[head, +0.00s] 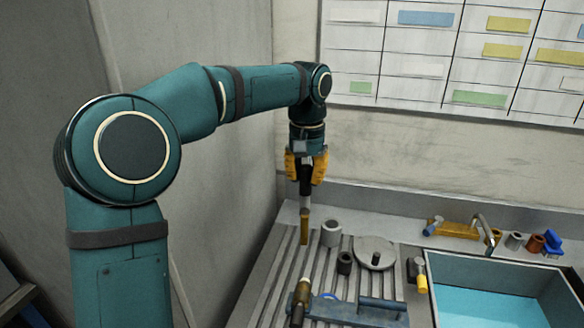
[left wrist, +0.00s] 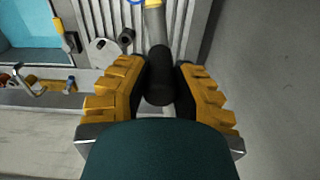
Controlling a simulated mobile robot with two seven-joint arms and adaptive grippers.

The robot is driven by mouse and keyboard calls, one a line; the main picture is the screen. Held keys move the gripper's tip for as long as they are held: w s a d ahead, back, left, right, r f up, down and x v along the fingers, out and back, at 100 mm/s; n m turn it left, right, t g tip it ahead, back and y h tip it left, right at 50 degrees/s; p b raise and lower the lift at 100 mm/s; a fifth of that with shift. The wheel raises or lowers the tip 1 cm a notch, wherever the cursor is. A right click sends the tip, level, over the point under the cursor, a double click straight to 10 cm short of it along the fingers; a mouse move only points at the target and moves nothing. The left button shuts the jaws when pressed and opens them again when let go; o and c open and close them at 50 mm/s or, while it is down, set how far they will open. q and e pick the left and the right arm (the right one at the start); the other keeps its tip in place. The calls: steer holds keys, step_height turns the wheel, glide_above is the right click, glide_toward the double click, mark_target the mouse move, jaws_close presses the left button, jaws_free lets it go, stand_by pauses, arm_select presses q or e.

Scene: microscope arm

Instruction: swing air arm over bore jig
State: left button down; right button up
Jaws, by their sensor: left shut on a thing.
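My left gripper (head: 305,180) is shut on the black grip of an upright tool (head: 305,226) with a grey shaft and a brass-coloured lower end. The black grip (left wrist: 158,88) sits between the yellow fingers in the left wrist view. The tool's lower end is over the left part of the slotted plate; I cannot tell if it touches. A blue-grey bar with a raised handle (head: 382,303), possibly the air arm, lies at the front. A brass-and-black cylinder (head: 302,292) stands at its left end. A blue ring shows behind the bar. I cannot tell which part is the bore jig. My right gripper is not in view.
On the slotted plate (head: 274,272) stand a grey ring (head: 331,233), a black ring (head: 344,263) and a round disc (head: 374,250). A blue-lined bin (head: 495,262) is at the right. Small parts and an orange block (head: 459,229) line the back ledge. A wall closes the left.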

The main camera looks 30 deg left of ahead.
arm_select(q)
steer(key=shift+f, duration=0.1)
steer(key=c, duration=0.7)
jaws_free()
steer(key=shift+s, duration=0.1)
step_height(320, 180, up, 12)
steer(key=shift+r, duration=0.1)
